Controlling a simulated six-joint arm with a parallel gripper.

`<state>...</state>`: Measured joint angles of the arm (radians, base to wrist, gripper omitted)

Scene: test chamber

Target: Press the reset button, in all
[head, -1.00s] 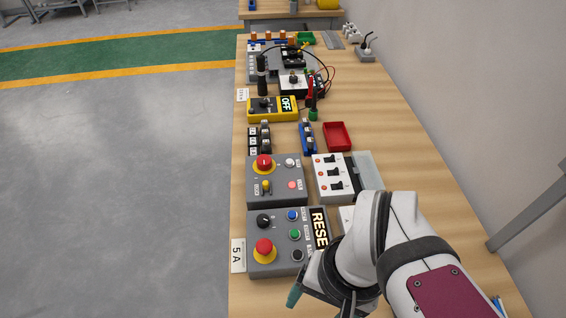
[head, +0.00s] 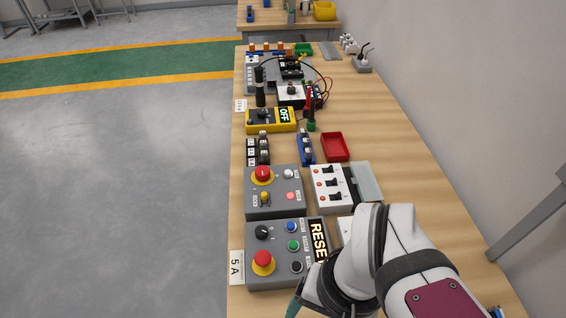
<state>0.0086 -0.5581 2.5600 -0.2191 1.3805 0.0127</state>
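The near grey control box (head: 262,281) has a blue button (head: 291,227), a green button (head: 293,245), a black button (head: 296,266), a black rotary knob (head: 262,232) and a red mushroom button on a yellow base (head: 262,261). The small labels beside the buttons are too small to read. My gripper (head: 294,306) is low in the view, nearer than the box, with a teal tip partly cut off by the bottom edge. Its fingers cannot be made out.
A second grey box (head: 272,207) with a red mushroom button lies just beyond. A white switch panel (head: 330,188), a red tray (head: 335,147) and a yellow OFF device (head: 271,119) lie farther back. A 5 A card (head: 237,267) is at the bench's left edge.

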